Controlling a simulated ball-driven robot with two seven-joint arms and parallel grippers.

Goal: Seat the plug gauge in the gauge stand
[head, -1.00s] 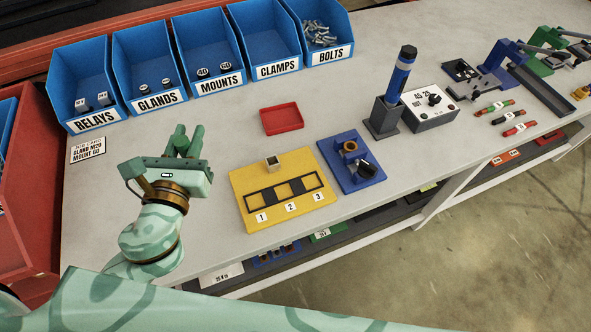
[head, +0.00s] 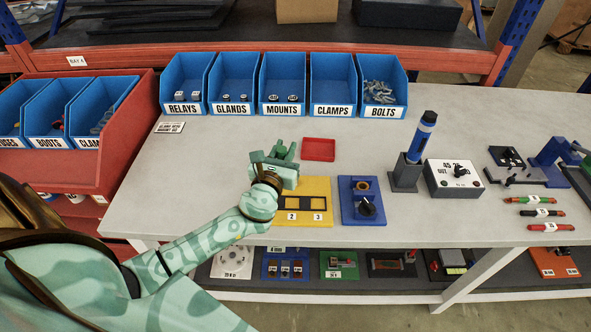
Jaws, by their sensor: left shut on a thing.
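A blue cylinder with black ends (head: 427,133), which looks like the plug gauge, leans slightly in a dark grey block (head: 404,178), which looks like a stand. I cannot tell how deep it sits. My left gripper (head: 286,150) is well to their left, above the table by the back left of the yellow board and left of the red tray. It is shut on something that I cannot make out. My right gripper is not in view.
The yellow numbered board (head: 318,187), red tray (head: 319,149) and blue fixture (head: 352,212) lie between my left gripper and the grey block. A white meter box (head: 455,178) stands close right of the block. Blue bins (head: 333,88) line the back.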

